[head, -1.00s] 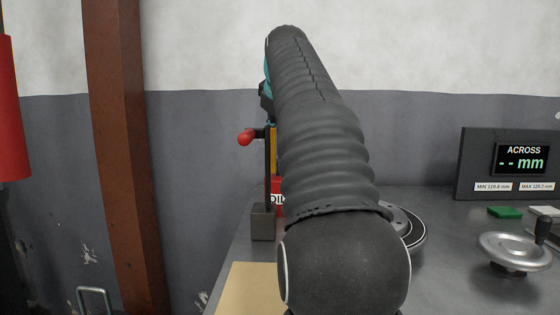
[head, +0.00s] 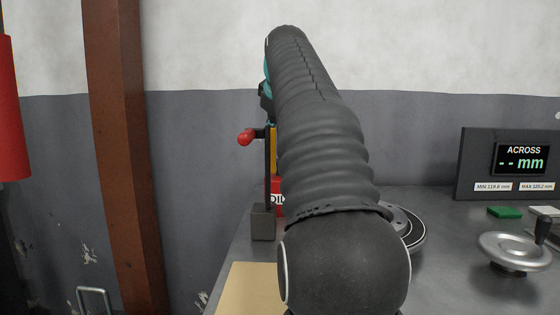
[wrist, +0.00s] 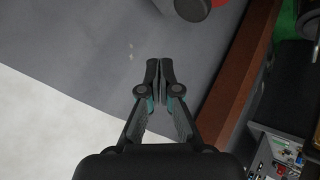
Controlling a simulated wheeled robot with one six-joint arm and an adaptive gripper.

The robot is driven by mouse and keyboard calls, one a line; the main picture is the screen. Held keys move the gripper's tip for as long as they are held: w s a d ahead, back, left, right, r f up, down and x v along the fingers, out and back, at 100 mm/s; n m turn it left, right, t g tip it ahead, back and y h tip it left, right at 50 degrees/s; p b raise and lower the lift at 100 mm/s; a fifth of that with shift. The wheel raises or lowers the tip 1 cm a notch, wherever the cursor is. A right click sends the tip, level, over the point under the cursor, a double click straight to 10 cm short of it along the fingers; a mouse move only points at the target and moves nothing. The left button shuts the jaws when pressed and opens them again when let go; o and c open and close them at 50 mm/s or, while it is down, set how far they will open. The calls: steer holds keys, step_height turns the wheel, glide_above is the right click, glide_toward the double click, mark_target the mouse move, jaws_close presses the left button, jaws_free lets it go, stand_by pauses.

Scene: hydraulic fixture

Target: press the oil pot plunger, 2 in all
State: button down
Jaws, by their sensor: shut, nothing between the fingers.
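The red oil pot (head: 276,197), with part of a white label showing, stands on the bench in the head view. My arm covers most of it, and its plunger cannot be made out there. My gripper (wrist: 160,66) is shut and empty in the wrist view, its fingertips together. In the head view the fingers are hidden behind my arm. A rounded grey part (wrist: 192,8) with red beside it shows at the top edge of the wrist view, beyond the fingertips. I cannot tell whether it belongs to the oil pot.
A lever with a red knob (head: 245,138) rises from a grey block (head: 263,222) left of my arm. A silver handwheel (head: 514,248), a green block (head: 504,212) and a display (head: 505,165) reading "-- mm" are on the right. A brown post (head: 127,150) stands left of the bench.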

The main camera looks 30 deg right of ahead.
steer(key=shift+f, duration=0.1)
steer(key=shift+w+d+r, duration=0.5)
steer(key=shift+w+d, duration=0.3)
steer(key=shift+d, duration=0.05)
steer(key=v, duration=0.3)
steer(key=shift+r, duration=0.6)
steer(key=shift+f, duration=0.1)
step_height(320, 180, down, 7)
steer(key=shift+f+b, duration=0.15)
steer(key=shift+b, duration=0.45)
steer(key=shift+f+b, duration=0.55)
steer(key=shift+f, duration=0.1)
steer(key=shift+f, duration=0.15)
steer(key=shift+f, duration=0.35)
